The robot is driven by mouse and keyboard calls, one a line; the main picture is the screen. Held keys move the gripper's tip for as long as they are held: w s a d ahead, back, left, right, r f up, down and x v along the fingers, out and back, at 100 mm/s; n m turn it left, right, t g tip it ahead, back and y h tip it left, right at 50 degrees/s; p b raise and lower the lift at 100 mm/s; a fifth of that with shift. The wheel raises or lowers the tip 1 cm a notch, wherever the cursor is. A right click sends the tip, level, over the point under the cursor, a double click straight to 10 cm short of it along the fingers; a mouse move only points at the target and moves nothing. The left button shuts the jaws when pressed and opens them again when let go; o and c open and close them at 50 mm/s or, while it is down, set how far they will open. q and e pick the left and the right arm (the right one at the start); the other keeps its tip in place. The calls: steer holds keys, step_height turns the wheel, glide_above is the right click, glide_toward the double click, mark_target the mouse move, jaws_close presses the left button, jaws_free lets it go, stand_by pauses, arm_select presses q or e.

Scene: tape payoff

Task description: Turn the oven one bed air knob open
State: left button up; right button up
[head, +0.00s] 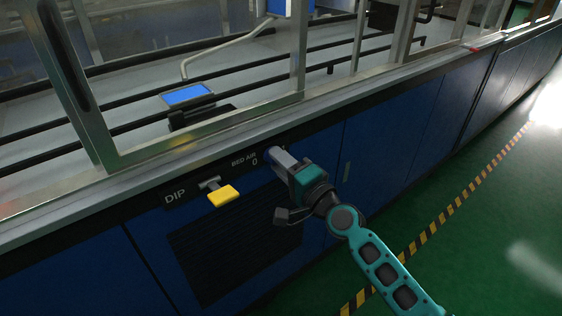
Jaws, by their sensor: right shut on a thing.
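The bed air knob (267,152) is on the dark strip along the front of the blue machine, just right of the label "BED AIR" and a "0" mark. Most of it is hidden by my right gripper (272,154), which is shut on it. My right arm comes in from the lower right. How far the knob is turned cannot be seen. My left gripper is not in view.
A yellow-handled lever (222,195) marked "DIP" sticks out left of the knob, close to my gripper. A dark vent grille (225,258) lies below. Metal-framed windows (200,145) stand above. Green floor (480,240) with a striped line is clear at the right.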

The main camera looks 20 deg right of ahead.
stand_by(0.4)
steer(key=o, duration=1.1)
steer(key=shift+c, duration=0.2)
steer(key=b+v, duration=0.1)
steer(key=v, duration=1.2)
steer(key=shift+a+f, duration=0.1)
